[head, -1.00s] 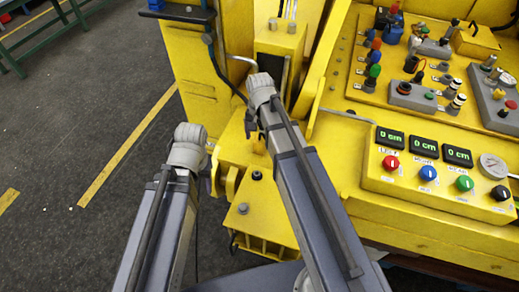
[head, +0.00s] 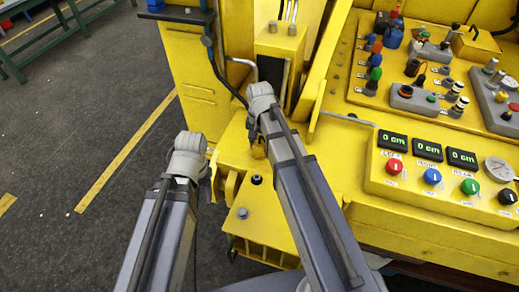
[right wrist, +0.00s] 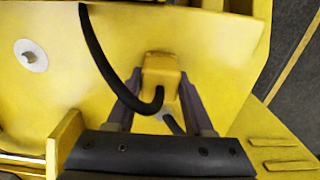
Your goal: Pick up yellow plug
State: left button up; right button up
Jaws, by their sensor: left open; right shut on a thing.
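The yellow plug (right wrist: 160,72) is a small block with a black cable coming out of it, seen in the right wrist view. My right gripper (right wrist: 158,90) is shut on it, with one finger on each side. The plug is close to a yellow machine surface; I cannot tell whether it touches. In the head view, my right gripper (head: 252,132) is low over the yellow ledge, and the plug is largely hidden by it. My left gripper (head: 207,187) is open and empty, at the left edge of the yellow machine.
The black cable (right wrist: 96,45) curves beside the plug. A control panel (head: 445,195) with displays and coloured knobs lies to the right, with several connectors (head: 410,95) behind it. A yellow post (head: 280,42) stands behind my right gripper. Open floor (head: 60,130) lies left.

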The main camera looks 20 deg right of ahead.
grip_shut()
pick_arm(q)
jog(key=shift+r, duration=0.1)
pick_arm(e)
jog(key=shift+r, duration=0.1)
